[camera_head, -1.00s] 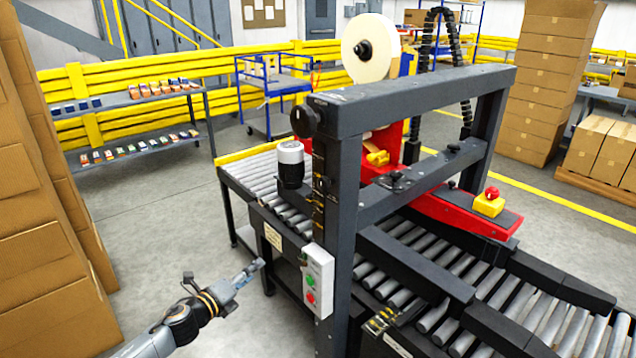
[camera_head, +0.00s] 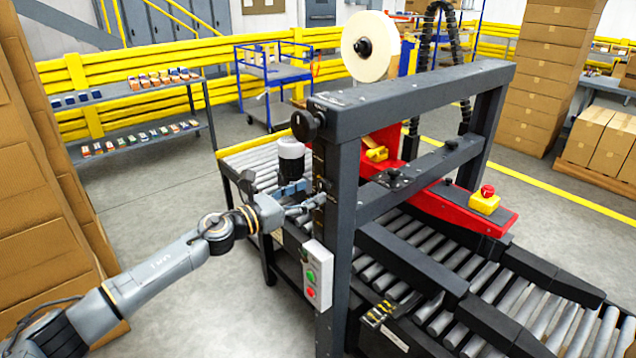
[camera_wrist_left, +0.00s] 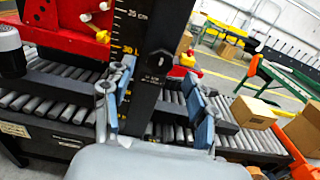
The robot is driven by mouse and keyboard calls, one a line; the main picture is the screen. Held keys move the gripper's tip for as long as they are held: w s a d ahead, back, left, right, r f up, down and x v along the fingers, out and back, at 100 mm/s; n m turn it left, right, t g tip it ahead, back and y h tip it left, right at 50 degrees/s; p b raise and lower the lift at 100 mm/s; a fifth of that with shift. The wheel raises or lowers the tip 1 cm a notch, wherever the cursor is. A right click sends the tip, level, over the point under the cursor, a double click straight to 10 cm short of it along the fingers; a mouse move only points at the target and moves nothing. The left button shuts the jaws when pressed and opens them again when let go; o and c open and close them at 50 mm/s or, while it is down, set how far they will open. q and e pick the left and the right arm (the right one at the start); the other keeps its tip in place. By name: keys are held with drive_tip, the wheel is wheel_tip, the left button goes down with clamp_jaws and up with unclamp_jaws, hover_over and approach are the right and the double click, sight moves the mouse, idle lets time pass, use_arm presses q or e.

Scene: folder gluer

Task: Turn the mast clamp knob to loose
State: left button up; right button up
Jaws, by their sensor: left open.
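A round black knob (camera_head: 306,125) with a pale mark sits at the top of the near dark mast post (camera_head: 342,220) of the case sealer. Smaller dark knobs (camera_head: 393,176) sit on the crossbar, and no label shows which is the mast clamp knob. My left gripper (camera_head: 312,204) is beside the post, well below the top knob. In the left wrist view its two blue-padded fingers (camera_wrist_left: 155,105) are spread apart, with the post and its number scale (camera_wrist_left: 128,45) between or behind them. It holds nothing. My right gripper is out of view.
A black cylinder with a white cap (camera_head: 291,160) stands just behind my left gripper. A control box (camera_head: 317,275) with green and red buttons is on the post below it. The roller conveyor (camera_head: 420,300) runs through the machine. Stacked cartons (camera_head: 40,200) stand at left.

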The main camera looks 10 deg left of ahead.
sight(321, 187)
use_arm(q)
drive_tip(key=shift+x, duration=1.85)
drive_tip(key=c, duration=1.1)
